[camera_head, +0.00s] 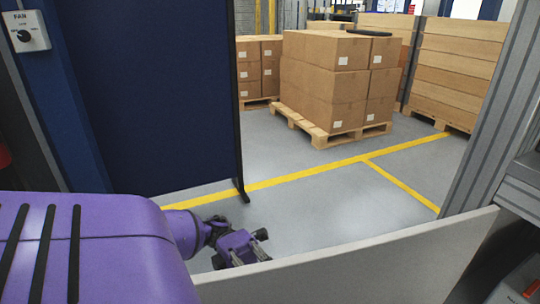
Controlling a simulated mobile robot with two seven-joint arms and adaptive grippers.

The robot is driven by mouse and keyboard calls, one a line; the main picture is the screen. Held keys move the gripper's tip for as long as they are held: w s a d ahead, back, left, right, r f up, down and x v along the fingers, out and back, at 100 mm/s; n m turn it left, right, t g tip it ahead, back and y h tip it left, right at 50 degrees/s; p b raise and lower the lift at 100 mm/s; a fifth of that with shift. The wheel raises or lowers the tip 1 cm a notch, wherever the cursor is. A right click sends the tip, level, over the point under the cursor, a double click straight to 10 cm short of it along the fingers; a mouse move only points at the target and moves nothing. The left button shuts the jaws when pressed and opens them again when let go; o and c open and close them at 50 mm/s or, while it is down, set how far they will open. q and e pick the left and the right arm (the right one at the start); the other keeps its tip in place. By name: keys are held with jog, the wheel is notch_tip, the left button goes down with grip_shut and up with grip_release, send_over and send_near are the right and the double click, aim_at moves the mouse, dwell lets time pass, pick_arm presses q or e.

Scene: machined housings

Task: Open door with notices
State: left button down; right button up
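No notices show in this view, so I cannot say for sure which panel is the door. A pale grey panel (370,262) crosses the lower right, its top edge rising to the right. A dark blue panel (150,100) stands upright at the left, with a dark post and foot at its right edge. My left gripper (258,246), purple with dark fingers, is low in the centre, behind the pale panel's left end, which partly hides it. I see nothing held in it, but its finger opening is unclear. My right gripper is not in view.
A fan switch box (26,32) is on a blue post at upper left. Brown cartons (325,80) stand on a wooden pallet (320,132) farther back. A grey metal post (492,115) rises at right. Grey floor with yellow lines lies open between.

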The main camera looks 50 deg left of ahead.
pick_arm(q)
jog(key=shift+a+f, duration=0.15)
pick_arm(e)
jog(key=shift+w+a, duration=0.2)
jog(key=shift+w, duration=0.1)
pick_arm(q)
jog(key=c, duration=1.9)
grip_release()
jog(key=shift+c, duration=0.2)
jog(key=shift+o, duration=0.9)
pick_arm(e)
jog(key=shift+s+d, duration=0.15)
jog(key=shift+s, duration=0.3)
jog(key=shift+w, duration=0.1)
pick_arm(q)
jog(key=shift+a, duration=0.2)
jog(key=a+f, duration=0.1)
jog(key=a, duration=0.6)
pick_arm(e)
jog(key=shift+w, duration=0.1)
